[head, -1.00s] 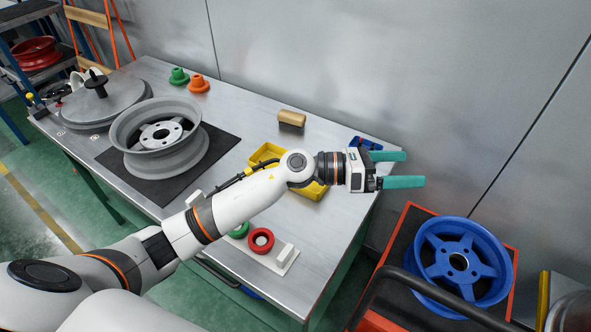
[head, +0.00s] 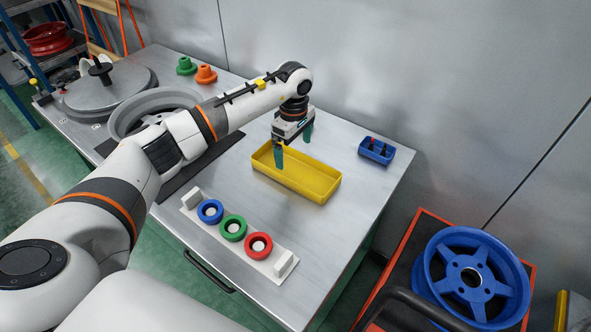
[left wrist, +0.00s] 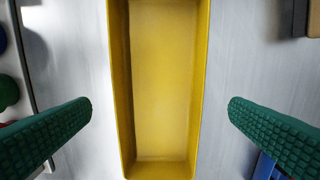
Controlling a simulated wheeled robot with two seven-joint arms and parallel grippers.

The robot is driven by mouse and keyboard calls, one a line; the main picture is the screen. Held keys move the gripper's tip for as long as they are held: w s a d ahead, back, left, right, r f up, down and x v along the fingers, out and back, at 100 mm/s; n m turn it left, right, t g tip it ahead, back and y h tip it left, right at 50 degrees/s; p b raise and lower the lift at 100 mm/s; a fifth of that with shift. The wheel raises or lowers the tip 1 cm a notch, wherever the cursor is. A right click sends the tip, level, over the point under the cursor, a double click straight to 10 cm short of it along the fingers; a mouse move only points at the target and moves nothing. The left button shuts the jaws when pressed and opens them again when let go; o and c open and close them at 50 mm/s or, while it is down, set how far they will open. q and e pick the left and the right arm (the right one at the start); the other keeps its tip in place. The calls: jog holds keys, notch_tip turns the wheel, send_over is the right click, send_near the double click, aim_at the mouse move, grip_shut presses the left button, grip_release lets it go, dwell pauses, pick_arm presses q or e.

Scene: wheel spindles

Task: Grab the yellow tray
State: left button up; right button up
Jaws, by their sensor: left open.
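The yellow tray (head: 318,188) lies on the metal table in the head view. It is a long, shallow, empty box. In the left wrist view the tray (left wrist: 160,70) runs lengthwise up the middle. My left gripper (head: 293,154) points down over the tray's far-left part, open, with one green finger towards each long side. In the left wrist view the open fingers (left wrist: 160,105) lie left and right of the tray, with a gap on each side. They hold nothing. My right gripper is not in view.
A white holder with blue, green and red rings (head: 233,228) lies in front of the tray. A small blue bin (head: 376,151) stands to its right. A grey wheel (head: 152,108) is behind my left arm. A blue wheel (head: 470,277) rests on a cart at right.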

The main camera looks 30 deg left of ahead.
aim_at(295, 174)
pick_arm(q)
jog(key=shift+d+f, duration=0.1)
jog(key=shift+f, duration=0.65)
jog(key=f, duration=0.2)
jog(key=f+p, duration=0.1)
jog(key=f, duration=0.1)
jog(key=shift+s+d+f+p, duration=0.15)
jog(key=shift+s+d+p, duration=0.05)
jog(key=shift+p, duration=0.1)
jog(key=shift+f, duration=0.55)
jog(key=c, duration=0.7)
